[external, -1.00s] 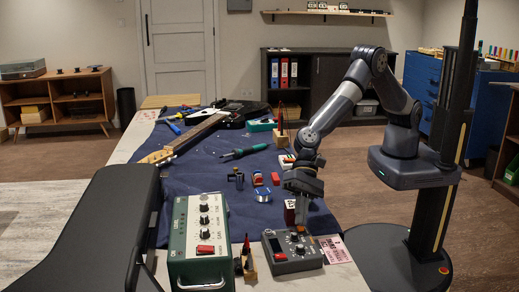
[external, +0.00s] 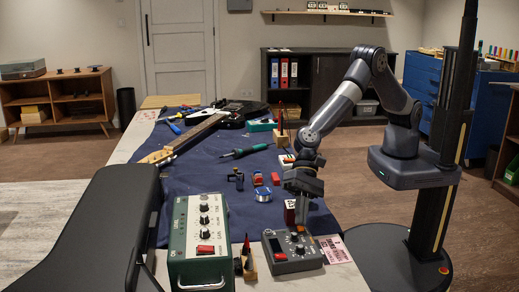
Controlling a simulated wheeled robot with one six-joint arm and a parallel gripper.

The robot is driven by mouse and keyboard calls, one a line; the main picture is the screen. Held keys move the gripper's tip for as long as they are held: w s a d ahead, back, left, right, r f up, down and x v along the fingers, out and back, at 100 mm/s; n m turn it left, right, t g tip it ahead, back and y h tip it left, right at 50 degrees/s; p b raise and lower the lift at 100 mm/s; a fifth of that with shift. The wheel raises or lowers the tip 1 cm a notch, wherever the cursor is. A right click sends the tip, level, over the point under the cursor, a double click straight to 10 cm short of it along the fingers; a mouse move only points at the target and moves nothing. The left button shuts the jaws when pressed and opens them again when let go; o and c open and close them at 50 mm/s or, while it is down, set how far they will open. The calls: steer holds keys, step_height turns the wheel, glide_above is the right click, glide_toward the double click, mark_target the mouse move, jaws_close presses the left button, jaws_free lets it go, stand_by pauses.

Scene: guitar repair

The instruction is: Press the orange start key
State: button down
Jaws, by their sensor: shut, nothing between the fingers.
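A grey control box (external: 284,253) with dark knobs lies at the front of the table. The orange key (external: 295,237) shows as a small orange patch near its upper right, just under my gripper. My gripper (external: 301,228) is shut and empty, pointing down over the box at that key. I cannot tell whether the fingertips touch the key. The arm reaches in from the right and hides part of the box's far edge.
A green amplifier box (external: 188,240) with a red switch stands left, and a wooden holder (external: 246,264) with tools stands between. A pink card (external: 335,249) lies right of the control box. A small dark red box (external: 290,212) stands behind. A guitar (external: 210,128) lies farther back on the blue cloth.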

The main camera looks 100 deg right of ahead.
steer(key=shift+r, duration=0.45)
step_height(320, 180, up, 6)
steer(key=p, duration=0.4)
steer(key=shift+p, duration=0.4)
steer(key=c, duration=2.2)
jaws_free()
